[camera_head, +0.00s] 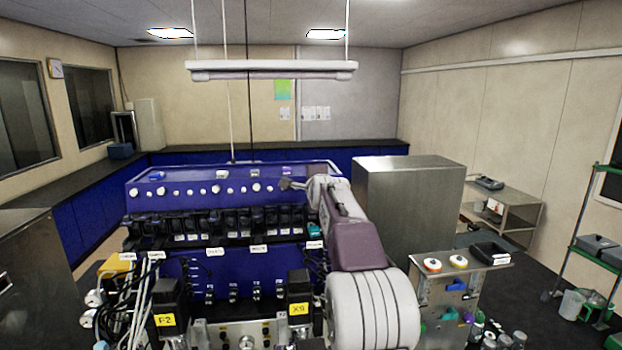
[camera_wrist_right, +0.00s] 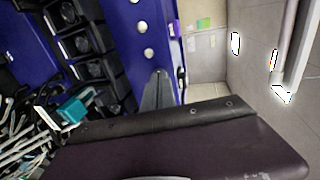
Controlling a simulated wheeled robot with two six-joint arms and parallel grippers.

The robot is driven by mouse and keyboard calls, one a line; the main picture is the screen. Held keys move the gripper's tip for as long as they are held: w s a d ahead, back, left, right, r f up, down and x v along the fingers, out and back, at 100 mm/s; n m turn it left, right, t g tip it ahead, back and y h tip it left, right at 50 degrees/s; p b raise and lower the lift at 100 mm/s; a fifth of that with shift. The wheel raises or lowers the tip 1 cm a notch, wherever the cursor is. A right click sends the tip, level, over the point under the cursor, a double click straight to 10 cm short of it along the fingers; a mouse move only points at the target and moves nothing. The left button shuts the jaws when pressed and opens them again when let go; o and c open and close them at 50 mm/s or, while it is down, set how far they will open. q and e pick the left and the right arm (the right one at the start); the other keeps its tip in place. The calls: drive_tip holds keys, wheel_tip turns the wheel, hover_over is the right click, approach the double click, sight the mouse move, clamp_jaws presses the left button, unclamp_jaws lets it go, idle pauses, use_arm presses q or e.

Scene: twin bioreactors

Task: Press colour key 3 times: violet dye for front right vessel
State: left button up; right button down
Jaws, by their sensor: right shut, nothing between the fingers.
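A blue panel (camera_head: 205,205) carries a row of white round knobs or keys (camera_head: 256,188), with small coloured tags along its top edge. A violet tag (camera_head: 286,171) is near the right end; it also shows in the right wrist view (camera_wrist_right: 173,29). My right gripper (camera_head: 287,184) is shut and empty at the right end of the row, below the violet tag. In the right wrist view its dark fingertips (camera_wrist_right: 160,73) lie close to a white round knob (camera_wrist_right: 148,54); touching or apart, I cannot tell. The tip may hide another key. My left gripper is out of view.
Black motor blocks with yellow labels (camera_head: 165,320) stand in front, with loose white cables (camera_head: 120,300) at left. A teal part (camera_head: 314,230) sits below my right forearm. A steel cabinet (camera_head: 410,205) stands right of the panel.

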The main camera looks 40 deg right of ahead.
drive_tip(key=shift+w, duration=0.1)
idle(0.3)
drive_tip(key=shift+w+d+f, duration=0.2)
drive_tip(key=shift+w+d, duration=0.15)
drive_tip(key=shift+w, duration=0.1)
drive_tip(key=shift+r, duration=0.1)
